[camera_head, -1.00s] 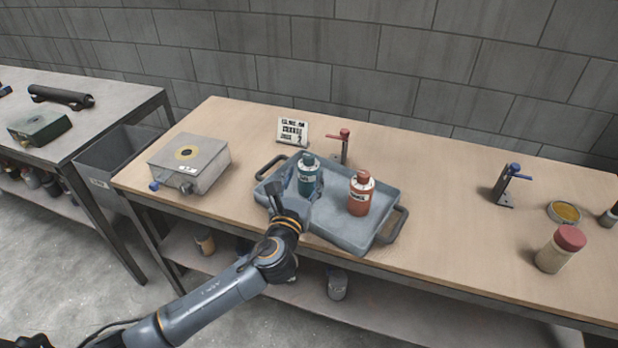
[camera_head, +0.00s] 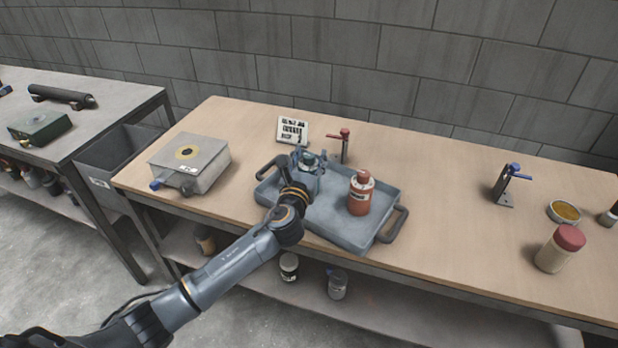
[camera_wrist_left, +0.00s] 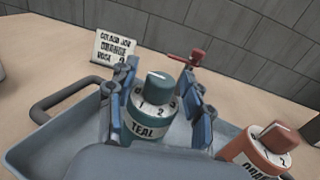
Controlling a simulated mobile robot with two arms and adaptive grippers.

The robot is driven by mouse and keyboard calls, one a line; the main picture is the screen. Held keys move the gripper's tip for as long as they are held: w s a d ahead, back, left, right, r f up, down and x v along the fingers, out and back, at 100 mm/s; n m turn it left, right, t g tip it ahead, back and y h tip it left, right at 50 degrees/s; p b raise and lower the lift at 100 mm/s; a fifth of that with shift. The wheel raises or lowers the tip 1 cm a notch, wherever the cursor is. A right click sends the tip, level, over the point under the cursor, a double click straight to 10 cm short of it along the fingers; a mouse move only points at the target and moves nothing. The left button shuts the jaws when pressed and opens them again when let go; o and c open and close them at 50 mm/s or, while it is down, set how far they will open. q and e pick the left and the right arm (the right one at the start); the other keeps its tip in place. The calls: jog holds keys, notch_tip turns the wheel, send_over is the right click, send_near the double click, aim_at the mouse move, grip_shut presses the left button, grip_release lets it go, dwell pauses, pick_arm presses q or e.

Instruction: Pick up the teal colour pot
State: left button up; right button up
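The teal colour pot (camera_wrist_left: 158,98) stands upright on the grey tray (camera_head: 345,238), with a numbered cap and a TEAL label in the left wrist view. My left gripper (camera_head: 309,158) is at the tray's left part and hides most of the pot in the head view. In the left wrist view the left gripper (camera_wrist_left: 158,110) has one finger on each side of the pot. The fingers are spread, with narrow gaps beside the pot, and do not appear closed on it. My right gripper is in neither view.
An orange pot (camera_head: 360,193) stands close by, right of the teal one on the tray. A small sign (camera_head: 293,130) and a red-handled clamp (camera_head: 344,145) stand behind the tray. A grey box (camera_head: 189,163) is at the left. The bench between tray and blue-handled clamp (camera_head: 508,185) is clear.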

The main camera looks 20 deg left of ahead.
pick_arm(q)
grip_shut()
